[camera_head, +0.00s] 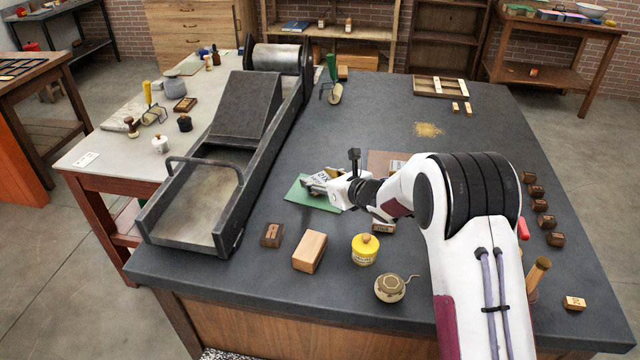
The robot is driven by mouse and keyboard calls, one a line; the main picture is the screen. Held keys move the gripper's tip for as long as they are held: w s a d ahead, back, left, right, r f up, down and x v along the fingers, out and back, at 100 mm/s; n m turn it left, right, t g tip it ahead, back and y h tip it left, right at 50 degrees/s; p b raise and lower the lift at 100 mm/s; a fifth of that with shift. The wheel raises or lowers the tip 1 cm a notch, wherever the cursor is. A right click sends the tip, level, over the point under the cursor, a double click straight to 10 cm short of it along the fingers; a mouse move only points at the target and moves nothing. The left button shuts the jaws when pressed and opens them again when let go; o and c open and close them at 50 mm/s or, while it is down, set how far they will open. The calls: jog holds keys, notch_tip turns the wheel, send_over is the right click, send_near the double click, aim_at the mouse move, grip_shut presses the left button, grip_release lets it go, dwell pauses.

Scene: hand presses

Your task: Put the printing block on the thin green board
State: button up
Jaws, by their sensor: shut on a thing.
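The thin green board (296,195) lies flat on the dark worktop, left of my arm. My gripper (312,184) is over the board and covers part of it. Its fingers are shut on what appears to be the printing block, which is mostly hidden by the fingers. I cannot tell whether the held block touches the board.
A long metal press (190,205) stands left of the board. In front are a dark letter block (272,235), a pale wooden block (310,251), a yellow jar (365,250) and a round tin (390,288). Several dark blocks line the right edge. The worktop behind is mostly clear.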

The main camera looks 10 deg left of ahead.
jog(key=shift+f, duration=0.85)
jog(key=shift+f, duration=0.15)
jog(key=o, duration=1.2)
jog(key=shift+c, duration=0.2)
jog(key=shift+s+d+r, duration=0.25)
jog(key=shift+d+r, duration=0.1)
jog(key=shift+v, duration=5.55)
jog(key=shift+f, duration=0.1)
